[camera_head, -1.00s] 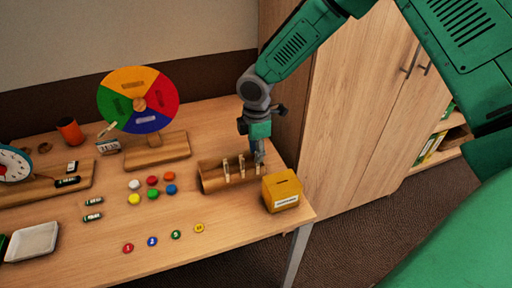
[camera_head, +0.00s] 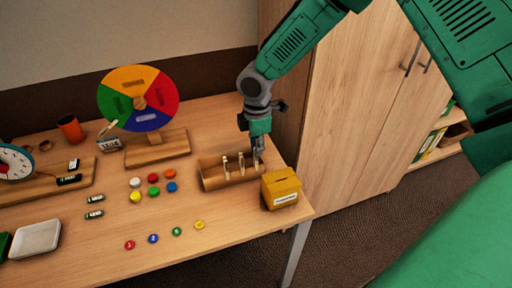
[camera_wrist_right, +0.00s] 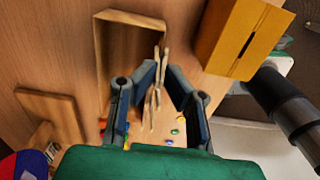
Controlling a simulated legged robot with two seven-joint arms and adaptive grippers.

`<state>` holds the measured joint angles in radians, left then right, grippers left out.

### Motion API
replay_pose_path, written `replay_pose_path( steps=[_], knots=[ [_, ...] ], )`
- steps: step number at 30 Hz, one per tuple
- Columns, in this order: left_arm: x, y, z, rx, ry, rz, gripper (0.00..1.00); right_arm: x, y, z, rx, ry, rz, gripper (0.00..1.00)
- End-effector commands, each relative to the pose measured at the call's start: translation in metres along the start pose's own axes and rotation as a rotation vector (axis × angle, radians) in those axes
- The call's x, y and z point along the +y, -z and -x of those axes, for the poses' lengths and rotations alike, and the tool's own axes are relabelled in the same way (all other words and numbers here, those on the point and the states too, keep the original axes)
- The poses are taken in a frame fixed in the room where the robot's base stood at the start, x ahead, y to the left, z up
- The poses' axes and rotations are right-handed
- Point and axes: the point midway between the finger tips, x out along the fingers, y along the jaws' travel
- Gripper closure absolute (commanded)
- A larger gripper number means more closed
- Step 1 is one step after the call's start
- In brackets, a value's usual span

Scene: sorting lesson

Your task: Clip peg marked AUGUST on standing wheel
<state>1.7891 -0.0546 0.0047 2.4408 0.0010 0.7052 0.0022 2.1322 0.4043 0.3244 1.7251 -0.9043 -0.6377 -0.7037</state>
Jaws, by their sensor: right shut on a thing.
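The standing wheel (camera_head: 165,99), with orange, red, blue and green sectors, stands upright on a wooden base at the back of the table. A pale peg (camera_head: 107,128) sits at its lower left rim. Light wooden pegs (camera_head: 241,161) stand along a wooden tray (camera_head: 212,181) to the right of the wheel. My right gripper (camera_head: 258,152) is at the tray's right end, shut on a wooden peg, which shows between the fingers (camera_wrist_right: 162,72) in the wrist view. The peg's lettering cannot be read. My left gripper is not in view.
A yellow slotted box (camera_head: 281,190) stands close to the right of the tray, near the table edge. Several coloured counters (camera_head: 153,191) lie in front of the wheel. A white tray (camera_head: 36,239) and a clock (camera_head: 14,163) are at the left. A wooden cabinet (camera_head: 345,110) stands behind right.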

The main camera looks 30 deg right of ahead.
Motion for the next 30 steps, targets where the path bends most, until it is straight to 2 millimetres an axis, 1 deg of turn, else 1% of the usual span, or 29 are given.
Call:
replay_pose_path(
  steps=[1,21,30],
  knots=[
    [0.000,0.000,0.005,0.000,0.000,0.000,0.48,0.000,0.000,0.005,0.000,-0.001,0.000,1.00],
    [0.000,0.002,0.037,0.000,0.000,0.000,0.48,0.002,0.000,0.038,0.000,-0.001,0.000,1.00],
    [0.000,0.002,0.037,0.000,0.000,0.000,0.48,0.002,0.000,0.038,0.000,0.000,0.000,1.00]
  ],
)
